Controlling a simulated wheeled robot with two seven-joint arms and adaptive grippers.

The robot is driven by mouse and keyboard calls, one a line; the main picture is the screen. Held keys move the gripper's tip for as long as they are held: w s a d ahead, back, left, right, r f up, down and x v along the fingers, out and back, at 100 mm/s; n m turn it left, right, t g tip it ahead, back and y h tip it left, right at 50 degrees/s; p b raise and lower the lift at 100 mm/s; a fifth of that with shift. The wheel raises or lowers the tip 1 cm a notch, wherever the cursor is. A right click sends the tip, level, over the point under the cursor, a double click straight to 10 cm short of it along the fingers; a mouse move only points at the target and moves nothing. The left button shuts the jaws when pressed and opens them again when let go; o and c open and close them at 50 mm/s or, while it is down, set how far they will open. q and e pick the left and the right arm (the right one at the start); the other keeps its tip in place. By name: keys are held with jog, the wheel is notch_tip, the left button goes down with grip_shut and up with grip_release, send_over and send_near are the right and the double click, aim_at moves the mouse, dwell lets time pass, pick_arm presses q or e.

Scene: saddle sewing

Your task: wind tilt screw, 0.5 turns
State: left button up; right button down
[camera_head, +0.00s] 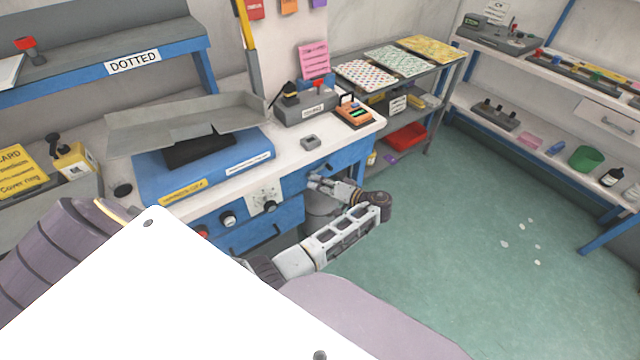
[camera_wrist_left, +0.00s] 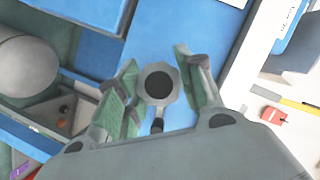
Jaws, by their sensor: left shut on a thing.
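The tilt screw (camera_wrist_left: 159,84) appears in the left wrist view as a grey faceted knob with a round dark centre and a short dark stem below it. My left gripper (camera_wrist_left: 157,62) has its two green-padded fingers on either side of this knob and is shut on it. In the head view, my left gripper (camera_head: 316,183) is at the right end of the blue bench front, below the worktop. The screw cannot be made out there. My right gripper is not in view.
The white worktop (camera_head: 350,142) carries a blue machine base (camera_head: 205,165) with a grey tray (camera_head: 190,122) above it. A drawer handle (camera_head: 262,240) and knobs sit on the bench front. Shelves (camera_head: 405,68) stand to the right. The green floor (camera_head: 460,240) is mostly clear.

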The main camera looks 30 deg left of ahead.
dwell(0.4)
pick_arm(q)
jog(key=o, duration=1)
jog(key=shift+w, duration=0.1)
jog(key=shift+o, duration=0.2)
jog(key=shift+d+r, duration=0.15)
jog(key=shift+d, duration=0.55)
jog(key=v, duration=0.6)
jog(key=shift+d+m, duration=0.1)
jog(key=shift+m, duration=0.3)
